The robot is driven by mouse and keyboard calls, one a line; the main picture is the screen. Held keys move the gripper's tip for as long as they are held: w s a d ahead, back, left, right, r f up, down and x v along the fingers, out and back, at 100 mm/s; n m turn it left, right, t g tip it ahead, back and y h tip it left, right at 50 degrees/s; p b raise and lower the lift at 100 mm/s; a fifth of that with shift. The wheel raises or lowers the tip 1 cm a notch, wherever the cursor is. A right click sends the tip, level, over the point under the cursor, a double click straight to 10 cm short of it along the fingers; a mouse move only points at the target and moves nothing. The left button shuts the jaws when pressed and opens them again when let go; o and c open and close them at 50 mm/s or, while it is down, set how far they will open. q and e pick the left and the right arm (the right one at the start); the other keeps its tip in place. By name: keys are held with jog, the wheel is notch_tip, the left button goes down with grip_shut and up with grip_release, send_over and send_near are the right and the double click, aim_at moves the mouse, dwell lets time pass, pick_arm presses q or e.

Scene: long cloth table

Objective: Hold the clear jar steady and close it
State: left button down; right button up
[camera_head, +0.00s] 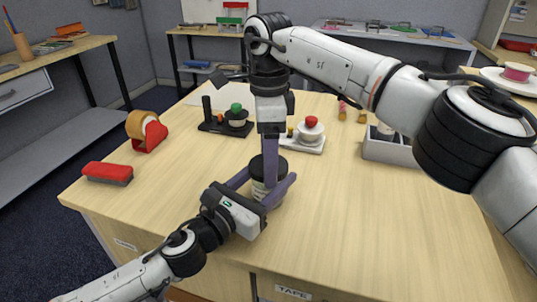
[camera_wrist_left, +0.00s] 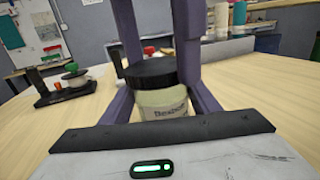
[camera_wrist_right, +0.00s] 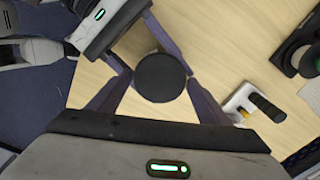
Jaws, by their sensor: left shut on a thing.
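The jar (camera_wrist_left: 160,103) stands on the table with a label on its front. It also shows in the head view (camera_head: 259,190), partly covered by purple fingers. A round black lid (camera_wrist_right: 160,77) sits on its mouth; how tightly it is screwed I cannot tell. My left gripper (camera_head: 266,188) is shut on the jar's body from the front left. My right gripper (camera_wrist_right: 161,80) points straight down over the jar, its fingers on either side of the lid with little space between. The right fingers also show in the left wrist view (camera_wrist_left: 158,65).
A red tape dispenser (camera_head: 148,133) and a red stapler-like block (camera_head: 107,173) lie at left. Behind the jar stand a black stand with a green knob (camera_head: 236,108) and a white one with a red knob (camera_head: 311,122). A grey tray (camera_head: 385,152) is at right. The front right table is clear.

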jog(key=c, duration=0.8)
jog(key=m, duration=0.8)
jog(key=shift+m, duration=0.3)
jog(key=o, duration=1.3)
jog(key=shift+r, duration=0.1)
notch_tip(320, 180, up, 7)
jog(key=shift+r, duration=0.15)
